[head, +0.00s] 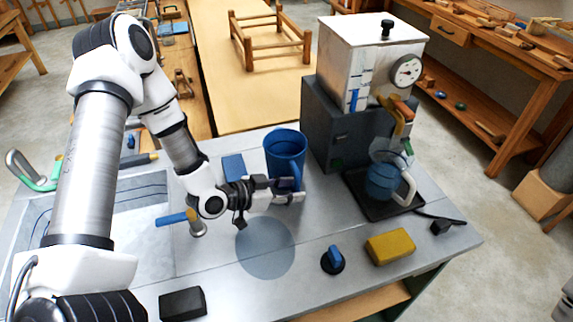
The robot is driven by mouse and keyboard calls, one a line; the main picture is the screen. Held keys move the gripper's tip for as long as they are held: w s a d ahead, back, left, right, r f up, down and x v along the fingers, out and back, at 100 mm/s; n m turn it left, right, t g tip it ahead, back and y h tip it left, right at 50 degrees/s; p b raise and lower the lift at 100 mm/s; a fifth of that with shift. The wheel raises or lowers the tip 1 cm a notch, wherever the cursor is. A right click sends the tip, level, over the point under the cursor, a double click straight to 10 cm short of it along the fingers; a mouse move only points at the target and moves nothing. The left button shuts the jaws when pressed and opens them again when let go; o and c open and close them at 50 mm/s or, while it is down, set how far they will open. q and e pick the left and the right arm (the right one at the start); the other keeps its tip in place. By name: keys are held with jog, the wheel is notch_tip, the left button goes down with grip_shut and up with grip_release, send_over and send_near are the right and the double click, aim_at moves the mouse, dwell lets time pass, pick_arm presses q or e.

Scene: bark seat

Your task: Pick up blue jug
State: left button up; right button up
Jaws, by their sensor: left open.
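A tall blue jug (286,150) stands upright on the grey worktop, left of the dark machine box. Its handle (297,177) faces the near side. My left gripper (292,191) is open, low over the worktop at the near side of the jug, with its fingers around or beside the handle. I cannot tell whether they touch it. The gripper covers the jug's lower near side.
A white-topped steamer with a gauge (405,70) stands on the dark box (335,130). A blue vessel with a pale handle (381,181) sits on a black tray (350,190). A yellow block (390,246), blue knob (333,259) and black block (183,304) lie nearer.

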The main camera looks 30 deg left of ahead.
pick_arm(q)
jog(key=shift+x, duration=0.9)
jog(key=shift+w+d+f, duration=0.1)
jog(key=shift+w+d, duration=0.1)
jog(key=shift+w, duration=0.05)
jog(key=shift+s, duration=0.1)
grip_shut()
